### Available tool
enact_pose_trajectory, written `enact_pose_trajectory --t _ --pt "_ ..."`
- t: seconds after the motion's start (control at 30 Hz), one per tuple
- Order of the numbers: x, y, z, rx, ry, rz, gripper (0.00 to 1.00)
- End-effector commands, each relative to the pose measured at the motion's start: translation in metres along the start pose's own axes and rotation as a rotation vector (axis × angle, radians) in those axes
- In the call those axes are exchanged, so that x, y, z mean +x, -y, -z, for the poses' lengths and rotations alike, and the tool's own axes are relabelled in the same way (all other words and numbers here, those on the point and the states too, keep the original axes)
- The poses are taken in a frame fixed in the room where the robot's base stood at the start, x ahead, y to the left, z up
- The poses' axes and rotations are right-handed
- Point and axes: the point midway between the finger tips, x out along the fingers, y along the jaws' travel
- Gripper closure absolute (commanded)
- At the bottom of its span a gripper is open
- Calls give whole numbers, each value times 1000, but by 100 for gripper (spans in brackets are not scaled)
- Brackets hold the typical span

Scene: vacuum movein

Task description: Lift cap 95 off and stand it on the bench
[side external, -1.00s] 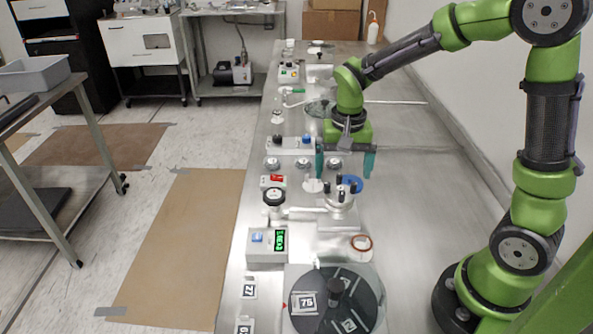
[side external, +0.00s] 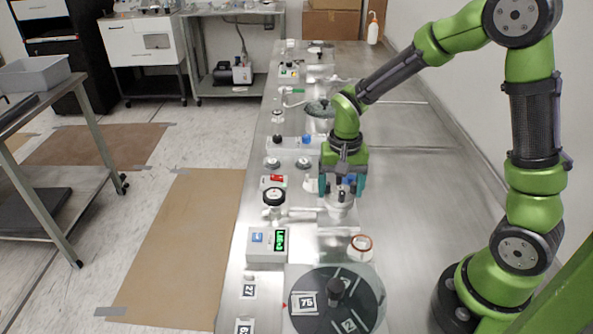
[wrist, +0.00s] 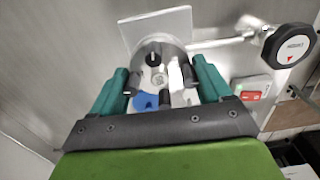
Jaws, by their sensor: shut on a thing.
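A round silver cap with several black knobs (side external: 340,197) sits on a silver fixture above a square plate (side external: 338,231). It also shows in the wrist view (wrist: 157,72), in front of the pale square plate; I cannot read a number on it. My gripper (side external: 342,188) points down over it, with a teal finger on either side. In the wrist view my gripper (wrist: 160,80) has its fingers at the cap's left and right sides, shut on it. The cap still appears seated on the fixture. The exact contact is partly hidden by the fingers and knobs.
A black dial (side external: 273,196) on a pipe stands left of the fixture, by a red-switch box (side external: 272,181). A green-display box (side external: 267,245), a red-rimmed ring (side external: 361,247) and a dark disc (side external: 358,300) lie nearer. The bench (side external: 425,225) is clear at right.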

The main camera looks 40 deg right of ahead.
Motion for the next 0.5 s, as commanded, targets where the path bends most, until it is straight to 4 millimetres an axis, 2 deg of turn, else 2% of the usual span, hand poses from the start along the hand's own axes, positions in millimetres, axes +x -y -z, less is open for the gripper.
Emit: enact_pose_trajectory --t 0.33,0.5 --pt "-4 1 1 0 -3 2 56" --pt "-16 1 1 -1 -4 3 56"
